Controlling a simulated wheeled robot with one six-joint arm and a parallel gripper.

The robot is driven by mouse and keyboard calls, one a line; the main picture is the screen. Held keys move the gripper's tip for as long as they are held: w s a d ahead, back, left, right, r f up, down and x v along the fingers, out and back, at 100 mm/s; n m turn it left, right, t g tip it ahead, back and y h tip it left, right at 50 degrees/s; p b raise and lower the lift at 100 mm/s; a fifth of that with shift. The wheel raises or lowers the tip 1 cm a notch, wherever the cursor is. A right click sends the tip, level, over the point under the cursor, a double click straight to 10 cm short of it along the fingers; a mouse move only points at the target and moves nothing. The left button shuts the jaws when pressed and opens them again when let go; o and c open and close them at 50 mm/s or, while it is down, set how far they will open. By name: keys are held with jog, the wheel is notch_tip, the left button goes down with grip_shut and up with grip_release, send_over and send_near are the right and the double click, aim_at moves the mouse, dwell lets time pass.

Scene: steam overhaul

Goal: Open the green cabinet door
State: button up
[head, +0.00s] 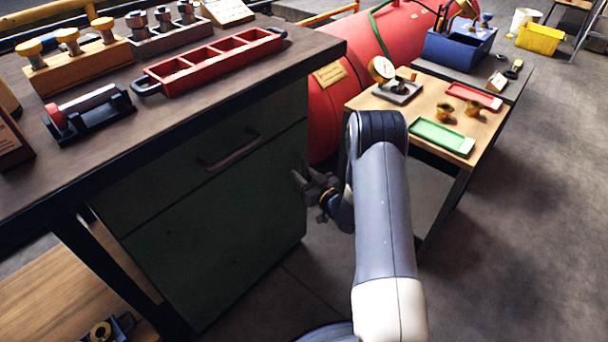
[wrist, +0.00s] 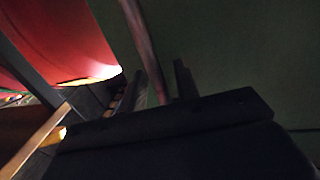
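The green cabinet (head: 215,235) stands under the workbench, and its dark green front also fills the right of the wrist view (wrist: 240,50). It looks shut. A reddish bar handle (head: 230,150) sits on its upper panel. In the wrist view a long reddish handle bar (wrist: 143,40) runs down between my two fingers. My gripper (head: 301,182) is at the cabinet's right edge, right of and below the upper handle. In the wrist view its fingers (wrist: 162,85) are apart, one on each side of the bar, with no clear contact. The fingers' lower parts are dark.
The workbench top (head: 210,115) overhangs the cabinet and carries a red tray (head: 215,62) and wooden blocks. A red tank (head: 415,30) stands behind. A small table (head: 375,103) with a green tray (head: 442,137) is close to my arm's right.

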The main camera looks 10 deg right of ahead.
jog(key=shift+c, duration=0.3)
grip_shut()
dwell(0.3)
